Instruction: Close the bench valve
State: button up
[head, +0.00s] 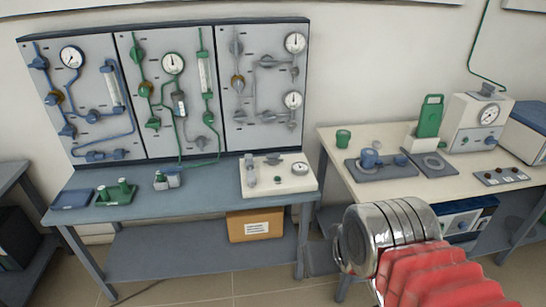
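A blue hand valve (370,158) sits on a dark plate on the right, cream-topped table. I cannot tell which of these is the bench valve, nor whether either is open or closed. The silver end of my arm, with my gripper (352,240), is at the lower right, in front of the right table and apart from both fittings in the picture. Its fingers cannot be made out.
Three panels (170,90) of pipes, valves and gauges stand behind the left bench (215,190). A green-handled piece (430,117) and a gauge box (475,125) stand on the right table (450,185). A cardboard box (255,225) lies below. Floor shows between the benches.

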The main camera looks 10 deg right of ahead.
aim_at(273, 157)
jog(key=u, duration=0.3)
jog(key=i, duration=1.75)
jog(key=u, duration=0.2)
